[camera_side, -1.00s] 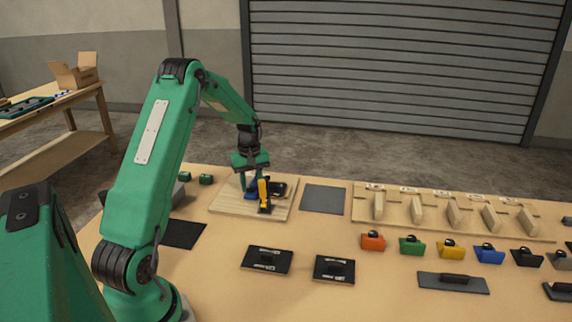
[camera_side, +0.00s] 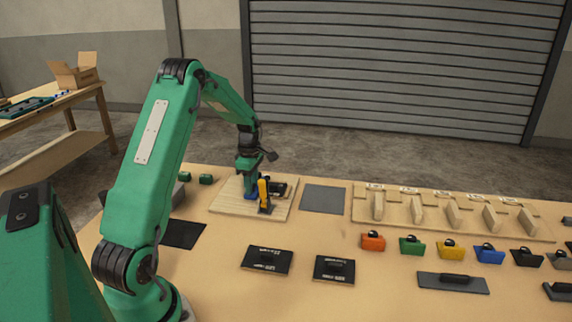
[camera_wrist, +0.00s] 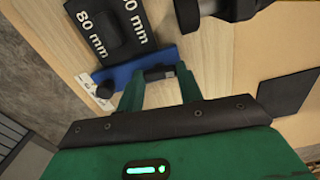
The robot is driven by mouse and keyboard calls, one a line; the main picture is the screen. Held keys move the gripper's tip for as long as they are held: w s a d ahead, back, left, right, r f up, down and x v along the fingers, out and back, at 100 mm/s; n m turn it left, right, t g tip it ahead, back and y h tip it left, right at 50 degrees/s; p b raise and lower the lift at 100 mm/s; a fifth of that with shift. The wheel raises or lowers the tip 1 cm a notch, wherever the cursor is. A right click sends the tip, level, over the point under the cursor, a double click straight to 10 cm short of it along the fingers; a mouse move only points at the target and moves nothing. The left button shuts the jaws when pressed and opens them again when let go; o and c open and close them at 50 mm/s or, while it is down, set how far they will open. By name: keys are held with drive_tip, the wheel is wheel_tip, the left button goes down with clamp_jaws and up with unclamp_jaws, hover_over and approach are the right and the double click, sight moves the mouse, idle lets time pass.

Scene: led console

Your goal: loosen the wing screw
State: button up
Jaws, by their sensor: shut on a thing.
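The wing screw (camera_wrist: 158,72) is a small dark part with a greyish end, seen between my fingertips in the wrist view. My gripper (camera_wrist: 159,78) is shut on it, one green finger on each side. A blue block (camera_wrist: 123,71) lies at the screw, partly hidden by the fingers. In the side view my gripper (camera_side: 249,191) reaches down to the blue block (camera_side: 250,198) on a light wooden board (camera_side: 228,205). The screw itself is hidden there. A black block marked "80 mm" (camera_wrist: 105,28) touches or nearly touches the blue block.
A yellow-handled clamp (camera_side: 264,192) stands close to the right of my gripper. A dark round-ended part (camera_wrist: 215,8) shows at the wrist view's top. A grey mat (camera_side: 323,198), black plates (camera_side: 267,259) and coloured blocks (camera_side: 411,245) lie on the table.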

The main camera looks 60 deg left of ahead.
drive_tip(key=shift+d+f+n, duration=0.1)
drive_tip(key=shift+f+n, duration=0.1)
drive_tip(key=shift+n, duration=0.3)
drive_tip(key=o, duration=1)
drive_tip(key=shift+r, duration=0.1)
drive_tip(key=shift+r, duration=0.1)
drive_tip(key=shift+r, duration=3.8)
drive_tip(key=shift+r, duration=0.1)
